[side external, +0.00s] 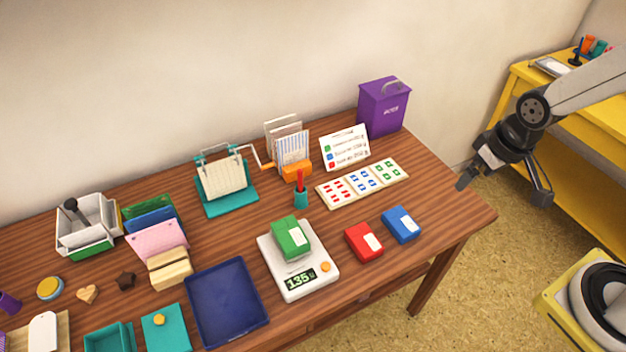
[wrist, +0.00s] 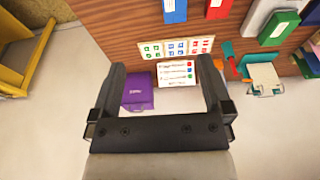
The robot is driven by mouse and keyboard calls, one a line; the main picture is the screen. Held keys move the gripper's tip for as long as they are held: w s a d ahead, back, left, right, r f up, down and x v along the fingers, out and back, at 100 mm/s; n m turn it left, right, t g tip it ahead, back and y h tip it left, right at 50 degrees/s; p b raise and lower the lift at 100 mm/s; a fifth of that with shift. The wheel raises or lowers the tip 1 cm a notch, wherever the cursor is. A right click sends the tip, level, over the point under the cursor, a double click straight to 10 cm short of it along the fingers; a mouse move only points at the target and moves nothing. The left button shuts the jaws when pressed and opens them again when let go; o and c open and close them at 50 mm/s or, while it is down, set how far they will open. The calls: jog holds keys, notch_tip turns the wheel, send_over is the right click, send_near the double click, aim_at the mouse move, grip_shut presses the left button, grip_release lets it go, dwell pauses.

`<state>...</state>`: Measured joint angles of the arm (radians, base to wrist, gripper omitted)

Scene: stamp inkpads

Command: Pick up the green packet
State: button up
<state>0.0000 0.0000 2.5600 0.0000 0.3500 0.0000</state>
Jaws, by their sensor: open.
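The green packet (side external: 289,236), a small box with a white label, lies on the white scale (side external: 305,287), whose display reads 135. The packet also shows near the upper right edge of the wrist view (wrist: 278,27). My gripper (side external: 505,188) is open and empty, out past the table's right end and well apart from the packet. In the wrist view its two fingers (wrist: 162,62) are spread wide, with nothing held between them.
A red packet (side external: 364,242) and a blue packet (side external: 401,224) lie right of the scale. A dark blue tray (side external: 227,301) is on its left.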

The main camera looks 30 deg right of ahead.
aim_at(293, 239)
jog(key=w+a+f+n+t+h, duration=0.2)
jog(key=w+a+f+n+h, duration=0.65)
jog(key=n, duration=1.25)
jog(key=a+f+n+t+y, duration=0.2)
jog(key=a+f+n+t, duration=0.1)
jog(key=a+n, duration=0.2)
jog(key=a+f+n+t+y, duration=0.3)
jog(key=a+n, duration=0.2)
jog(key=a, duration=0.4)
jog(key=a+f+n+t+y, duration=0.3)
jog(key=a+n, duration=0.2)
jog(key=a, duration=0.2)
jog(key=shift+w+a+f+y, duration=0.1)
jog(key=shift+w+a+y, duration=0.15)
jog(key=shift+w+a, duration=0.1)
jog(key=shift+x, duration=1.35)
jog(key=shift+d, duration=0.1)
jog(key=shift+x, duration=2.6)
